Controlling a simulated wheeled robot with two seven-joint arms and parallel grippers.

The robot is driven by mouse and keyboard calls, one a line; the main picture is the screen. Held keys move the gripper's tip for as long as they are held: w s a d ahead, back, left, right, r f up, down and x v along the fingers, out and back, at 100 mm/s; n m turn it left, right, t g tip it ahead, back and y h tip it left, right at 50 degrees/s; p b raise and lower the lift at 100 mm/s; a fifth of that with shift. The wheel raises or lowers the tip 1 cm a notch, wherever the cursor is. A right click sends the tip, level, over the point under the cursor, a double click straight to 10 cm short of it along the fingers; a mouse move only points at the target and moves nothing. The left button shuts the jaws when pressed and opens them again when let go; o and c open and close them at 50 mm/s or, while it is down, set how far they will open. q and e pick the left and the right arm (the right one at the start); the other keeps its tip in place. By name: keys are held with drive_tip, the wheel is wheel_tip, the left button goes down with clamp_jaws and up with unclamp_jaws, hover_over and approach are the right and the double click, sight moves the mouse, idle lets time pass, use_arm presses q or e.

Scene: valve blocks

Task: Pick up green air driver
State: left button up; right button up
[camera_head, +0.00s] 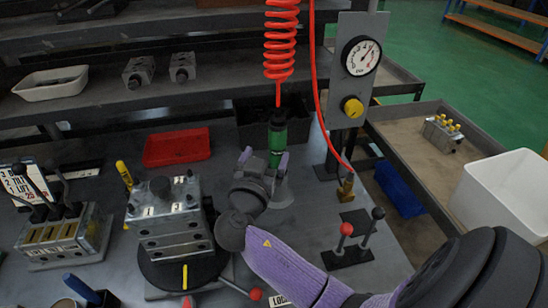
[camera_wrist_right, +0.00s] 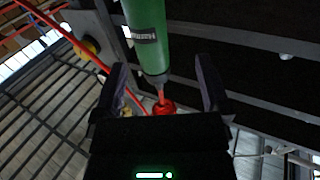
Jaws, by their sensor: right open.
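The green air driver (camera_head: 277,136) hangs upright from a red coiled hose (camera_head: 281,40) above the back of the workbench, in the middle of the head view. In the right wrist view the gripper (camera_wrist_right: 162,80) is open, with gaps between both fingers and the driver. My left gripper is not in view.
A valve block (camera_head: 168,222) sits on a round fixture at left centre. A red tray (camera_head: 177,147) lies behind it. A gauge panel (camera_head: 355,70) stands right of the driver. A lever stand (camera_head: 348,252) is near the right bench edge. A white bin (camera_head: 505,200) is at far right.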

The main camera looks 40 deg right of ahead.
sight(280, 137)
drive_tip(key=x, duration=0.5)
drive_tip(key=s+x, duration=0.1)
drive_tip(key=x, duration=0.2)
drive_tip(key=shift+w+d+f+b, duration=0.15)
drive_tip(key=shift+d+f+b, duration=0.05)
drive_tip(key=shift+d+b, duration=0.15)
clamp_jaws()
